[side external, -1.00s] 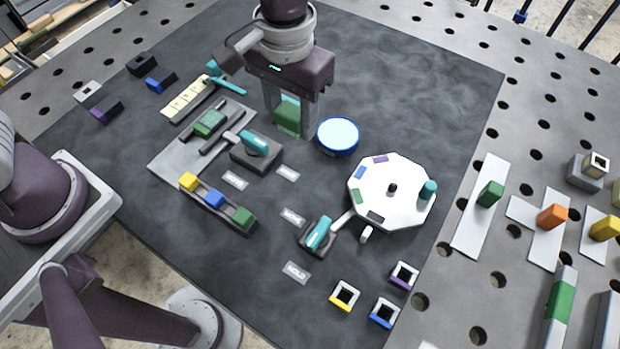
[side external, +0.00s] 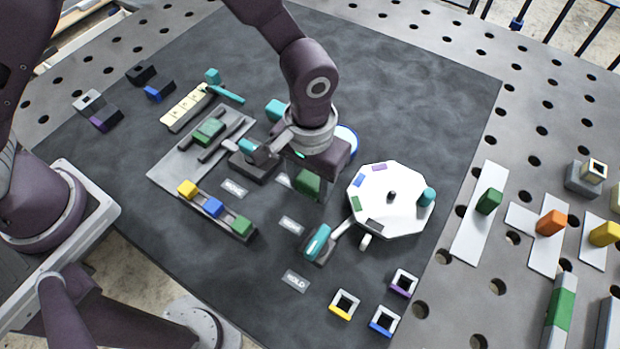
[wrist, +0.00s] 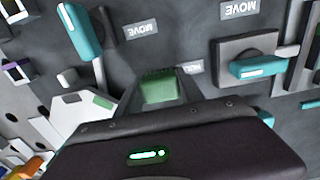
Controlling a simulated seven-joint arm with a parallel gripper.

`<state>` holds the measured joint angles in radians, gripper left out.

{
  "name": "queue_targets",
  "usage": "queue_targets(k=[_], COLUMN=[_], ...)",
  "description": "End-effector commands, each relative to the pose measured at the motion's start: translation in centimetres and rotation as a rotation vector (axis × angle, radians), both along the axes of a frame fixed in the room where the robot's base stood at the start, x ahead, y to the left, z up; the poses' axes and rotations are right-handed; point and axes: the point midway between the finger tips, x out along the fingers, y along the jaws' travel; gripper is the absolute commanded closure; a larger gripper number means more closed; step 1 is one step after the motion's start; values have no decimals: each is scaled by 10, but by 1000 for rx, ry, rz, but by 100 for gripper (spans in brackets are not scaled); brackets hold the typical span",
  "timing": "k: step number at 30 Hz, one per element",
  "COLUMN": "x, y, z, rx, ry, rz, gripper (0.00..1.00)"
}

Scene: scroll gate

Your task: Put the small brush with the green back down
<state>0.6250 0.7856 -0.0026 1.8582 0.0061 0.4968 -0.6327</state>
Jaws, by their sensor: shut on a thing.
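The small brush with the green back (side external: 308,182) is between the fingers of my gripper (side external: 310,190), which is shut on it. In the side view it is over the dark mat (side external: 420,90), left of the white turntable and below the blue-rimmed round dish. In the wrist view the green back (wrist: 158,87) shows in front of the gripper body. Its underside is hidden, and I cannot tell whether it touches the mat.
The white turntable (side external: 405,215) is close on the right, with a teal-handled lever (side external: 318,242) below. The blue-rimmed dish (side external: 347,140) is partly hidden behind my gripper. Another teal-handled lever (side external: 248,147) is on the left. A grey plate (side external: 175,170) holds a green block (side external: 208,130).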

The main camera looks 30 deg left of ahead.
Motion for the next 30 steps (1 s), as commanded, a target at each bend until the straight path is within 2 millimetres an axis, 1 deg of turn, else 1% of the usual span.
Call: queue_targets(k=[1,2,3,5,13,16,17,20,24,27,30], x=[0,0,0,0,0,0,1,0,1,0,0], y=[0,0,0,0,0,0,0,-1,-1,-1,-1], z=[-2,-2,-2,-2,-2,5,10,35,75,98,113], rx=[1,1,0,0,0,-1,-1,-3,-3,-3,-1], ry=[1,1,1,1,1,-1,-2,-4,-4,-3,-1], rz=[0,0,0,0,0,0,0,-1,-2,-1,-1], gripper=[100,53,45,34,33,33,33,33,33,33,33])
